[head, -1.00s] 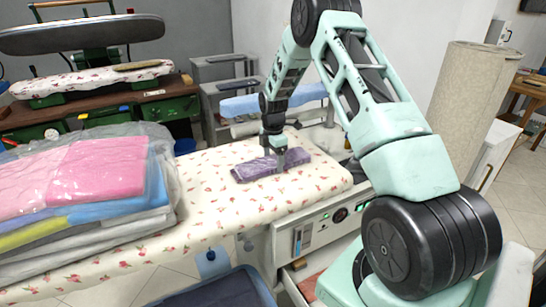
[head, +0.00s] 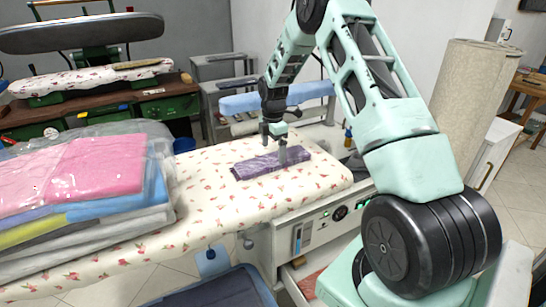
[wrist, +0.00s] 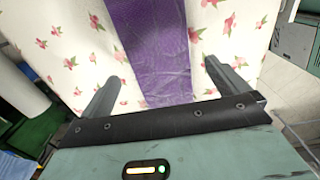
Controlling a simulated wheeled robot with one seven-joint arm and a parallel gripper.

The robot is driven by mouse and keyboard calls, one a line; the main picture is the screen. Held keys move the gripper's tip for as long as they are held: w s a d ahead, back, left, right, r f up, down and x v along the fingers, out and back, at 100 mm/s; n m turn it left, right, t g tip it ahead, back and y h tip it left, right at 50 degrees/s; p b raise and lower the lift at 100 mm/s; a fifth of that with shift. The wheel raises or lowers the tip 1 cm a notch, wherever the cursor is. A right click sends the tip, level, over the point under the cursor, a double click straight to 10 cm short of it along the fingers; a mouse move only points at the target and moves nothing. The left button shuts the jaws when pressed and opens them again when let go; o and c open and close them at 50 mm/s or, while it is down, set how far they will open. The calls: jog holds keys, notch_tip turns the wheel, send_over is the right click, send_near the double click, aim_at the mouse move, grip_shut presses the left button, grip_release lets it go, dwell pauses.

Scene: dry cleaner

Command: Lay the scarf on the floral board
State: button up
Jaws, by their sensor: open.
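The scarf (head: 270,163) is a folded purple strip lying flat on the floral board (head: 215,205), near its right end. The board is cream with small pink flowers. My gripper (head: 274,155) is just above the scarf, pointing down. In the wrist view the scarf (wrist: 153,45) runs between the two spread fingers of my gripper (wrist: 160,85), with floral cloth showing on both sides of it. The fingers are open and hold nothing. Whether a fingertip still touches the scarf is hard to tell.
A stack of plastic-wrapped folded garments (head: 85,190) covers the board's left part. A second, smaller floral board (head: 95,78) stands on a green-drawered bench at the back left. A blue padded arm (head: 275,99) is behind the board. A beige roll (head: 470,110) stands at right.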

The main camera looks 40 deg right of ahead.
aim_at(273, 159)
notch_tip(273, 159, up, 9)
jog(key=b, duration=0.1)
jog(key=s+a+r+m, duration=0.15)
jog(key=s+a, duration=0.25)
jog(key=a, duration=0.7)
jog(key=s+a+r+m+y, duration=0.15)
jog(key=s+a, duration=0.25)
jog(key=a, duration=0.6)
jog(key=s+a+r+h, duration=0.15)
jog(key=s+a, duration=0.25)
jog(key=a, duration=0.7)
jog(key=s+a+m, duration=0.2)
jog(key=s+a, duration=0.2)
jog(key=s, duration=0.7)
jog(key=s+a+m, duration=0.2)
jog(key=s+a, duration=0.2)
jog(key=s, duration=0.7)
jog(key=shift+s+a+f+m+y, duration=0.2)
jog(key=shift+s+f+m+y, duration=0.1)
jog(key=shift+f, duration=0.15)
jog(key=shift+w, duration=0.1)
